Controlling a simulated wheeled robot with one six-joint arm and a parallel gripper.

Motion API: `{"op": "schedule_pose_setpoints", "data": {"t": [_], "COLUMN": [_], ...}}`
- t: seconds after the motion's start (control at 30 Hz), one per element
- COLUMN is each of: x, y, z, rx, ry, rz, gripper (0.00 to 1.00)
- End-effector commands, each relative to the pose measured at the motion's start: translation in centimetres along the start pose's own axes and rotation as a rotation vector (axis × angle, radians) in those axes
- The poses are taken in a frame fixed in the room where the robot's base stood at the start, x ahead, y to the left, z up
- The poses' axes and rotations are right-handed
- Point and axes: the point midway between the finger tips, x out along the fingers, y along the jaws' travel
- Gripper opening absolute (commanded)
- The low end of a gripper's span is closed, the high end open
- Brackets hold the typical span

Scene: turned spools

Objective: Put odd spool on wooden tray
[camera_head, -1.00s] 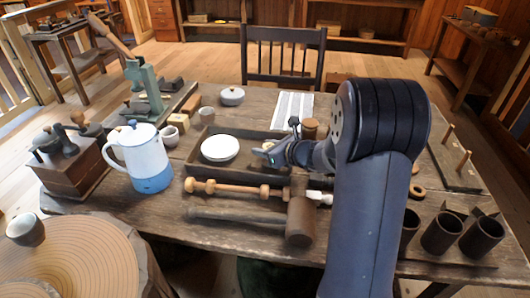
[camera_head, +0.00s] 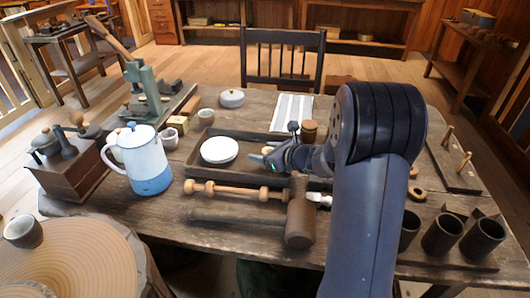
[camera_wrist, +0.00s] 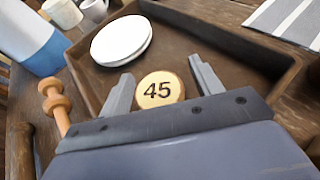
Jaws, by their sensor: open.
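The dark wooden tray (camera_head: 190,157) lies in the middle of the table, and its walls also show in the wrist view (camera_wrist: 228,38). A round wooden spool end marked 45 (camera_wrist: 158,91) shows between my fingers in the wrist view, with the tray floor around it. My gripper (camera_head: 263,155) is over the tray in the head view. In the wrist view my gripper (camera_wrist: 162,82) is open, with a gap on each side of the spool. The spool's lower part is hidden, so I cannot tell its exact height above the tray floor.
A white plate (camera_head: 219,149) lies in the tray. A blue and white jug (camera_head: 148,163) stands left, a mallet (camera_head: 299,220) and a turned wooden rod (camera_head: 225,190) lie in front. A brown cylinder (camera_head: 309,131) and a striped cloth (camera_head: 292,108) are behind. Dark cups (camera_head: 441,235) stand right.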

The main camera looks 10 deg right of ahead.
Motion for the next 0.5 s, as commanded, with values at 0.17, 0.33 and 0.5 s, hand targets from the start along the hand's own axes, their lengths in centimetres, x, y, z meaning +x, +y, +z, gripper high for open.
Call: {"op": "schedule_pose_setpoints", "data": {"t": [0.17, 0.33, 0.5], "x": [-1.6, -5.4, -9.0], "y": [-0.1, -0.1, -0.1], "z": [0.4, 0.4, 0.4], "rx": [0.001, 0.000, 0.000], "ry": [-0.001, -0.001, -0.001], "rz": [-0.003, -0.005, -0.005], "gripper": [0.61, 0.61, 0.61]}}
